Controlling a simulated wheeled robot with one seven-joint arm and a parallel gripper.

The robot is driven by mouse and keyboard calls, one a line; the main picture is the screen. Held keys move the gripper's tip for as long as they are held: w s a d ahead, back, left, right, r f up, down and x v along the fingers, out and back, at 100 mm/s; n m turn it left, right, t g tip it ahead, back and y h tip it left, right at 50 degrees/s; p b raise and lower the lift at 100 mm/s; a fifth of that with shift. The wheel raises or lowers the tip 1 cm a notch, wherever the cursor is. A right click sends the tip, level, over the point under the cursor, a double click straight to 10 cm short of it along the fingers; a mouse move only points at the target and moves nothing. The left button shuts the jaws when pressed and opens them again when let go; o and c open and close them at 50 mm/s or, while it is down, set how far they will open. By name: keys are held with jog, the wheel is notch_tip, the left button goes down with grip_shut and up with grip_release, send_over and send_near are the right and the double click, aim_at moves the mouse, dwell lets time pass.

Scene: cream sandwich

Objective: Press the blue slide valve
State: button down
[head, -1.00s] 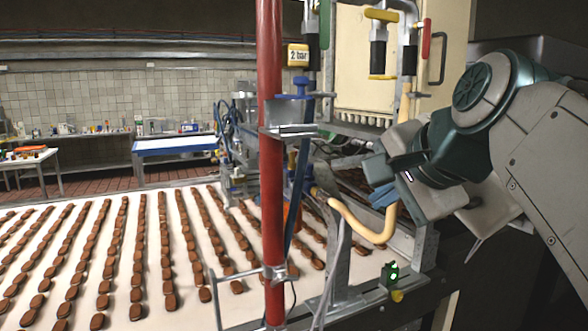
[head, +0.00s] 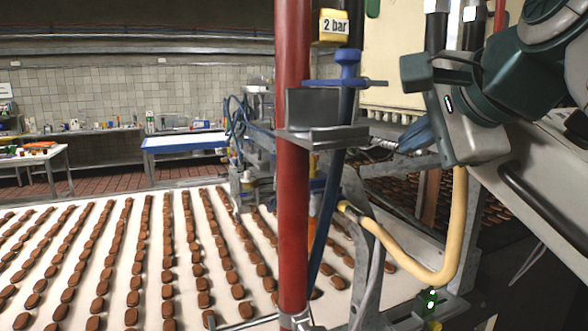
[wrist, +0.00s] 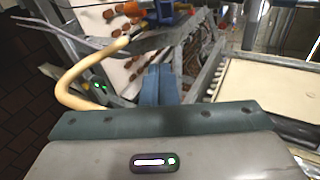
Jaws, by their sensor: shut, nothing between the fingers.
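The blue slide valve (head: 347,68) is a blue fitting with a knob on top and a flat crosspiece. It sits on a dark blue hose, just right of the red pipe and below the yellow "2 bar" tag (head: 334,27). My gripper (head: 412,140) is to the right of the valve and lower in the head view, apart from it in the picture. Its blue fingers are shut and empty. They also show in the wrist view (wrist: 160,82), pointing toward the machine frame. I cannot make out the valve surely in the wrist view.
The upright red pipe (head: 293,190) and a grey metal bracket (head: 318,118) stand left of my gripper. A cream hose (head: 430,274) loops below it. A conveyor (head: 60,240) with rows of brown biscuits lies at left. A cream panel (wrist: 275,98) is at right in the wrist view.

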jog(key=shift+s, duration=0.15)
jog(key=p, duration=0.2)
send_near(334, 172)
jog(key=f, duration=0.4)
jog(key=shift+d, duration=0.25)
jog(key=w, duration=0.1)
jog(key=w+p, duration=0.1)
jog(key=shift+w+a, duration=0.2)
jog(key=shift+w, duration=0.1)
jog(key=shift+w+a+f+p, duration=0.1)
jog(key=shift+w+p, duration=0.2)
jog(key=shift+w, duration=0.45)
jog(key=shift+w, duration=0.1)
jog(key=shift+w+a+p, duration=0.15)
jog(key=shift+w+p, duration=0.15)
jog(key=shift+w, duration=0.05)
jog(key=shift+w+a+p, duration=0.2)
jog(key=shift+w, duration=0.3)
jog(key=shift+w+a+p, duration=0.15)
jog(key=shift+w, duration=0.3)
jog(key=shift+s, duration=0.1)
